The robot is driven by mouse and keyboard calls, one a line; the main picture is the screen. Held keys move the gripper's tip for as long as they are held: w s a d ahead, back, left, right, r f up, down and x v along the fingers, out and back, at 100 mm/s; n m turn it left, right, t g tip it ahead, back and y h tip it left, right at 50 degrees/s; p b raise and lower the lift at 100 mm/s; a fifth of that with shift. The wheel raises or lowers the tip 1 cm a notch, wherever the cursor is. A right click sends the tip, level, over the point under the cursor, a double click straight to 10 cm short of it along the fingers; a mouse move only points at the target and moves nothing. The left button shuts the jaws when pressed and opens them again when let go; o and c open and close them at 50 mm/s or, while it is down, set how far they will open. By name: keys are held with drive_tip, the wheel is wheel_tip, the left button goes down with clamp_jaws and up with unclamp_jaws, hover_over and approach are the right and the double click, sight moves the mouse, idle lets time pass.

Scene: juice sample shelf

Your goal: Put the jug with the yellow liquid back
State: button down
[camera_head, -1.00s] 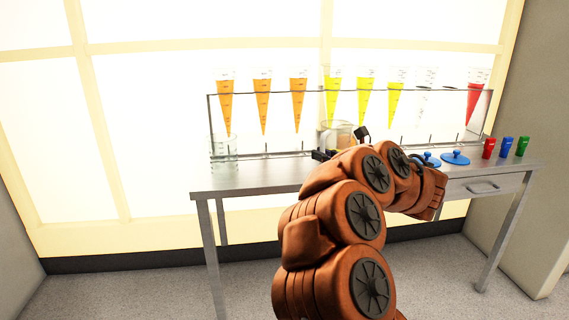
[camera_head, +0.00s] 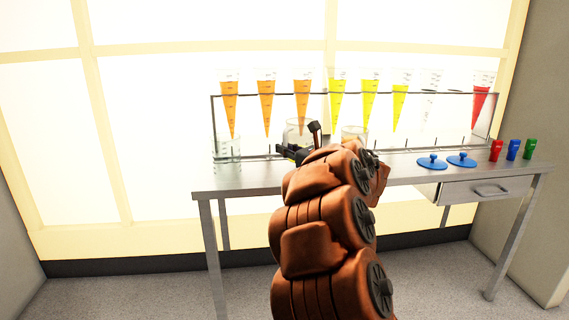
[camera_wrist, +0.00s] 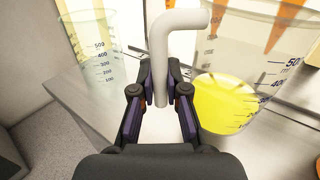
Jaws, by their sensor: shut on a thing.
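The jug with the yellow liquid (camera_wrist: 228,103) is at the right in the wrist view, clear with dark graduation marks. Its pale bent handle (camera_wrist: 163,50) stands between the fingers of my gripper (camera_wrist: 160,98), which is shut on it. In the head view the clear jug (camera_head: 297,128) is just above my gripper (camera_head: 301,145), in front of the rack; its liquid is hard to make out there. I cannot tell whether its base touches the table.
A graduated clear beaker (camera_head: 227,150) stands at the table's left end, also in the wrist view (camera_wrist: 95,58). Another clear vessel (camera_head: 353,132) stands right of the jug. A rack (camera_head: 212,115) holds several coloured cones. Blue lids (camera_head: 432,161) and small coloured cups (camera_head: 513,149) are at the right.

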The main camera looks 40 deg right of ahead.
sight(286, 159)
drive_tip(key=shift+f+b, duration=0.65)
drive_tip(key=shift+f, duration=1.05)
drive_tip(key=shift+f, duration=0.1)
drive_tip(key=c, duration=1.2)
unclamp_jaws()
drive_tip(key=shift+r, duration=0.25)
drive_tip(key=s+p, duration=0.2)
drive_tip(key=s, duration=1)
drive_tip(key=shift+a+f, duration=0.2)
drive_tip(key=shift+a, duration=0.15)
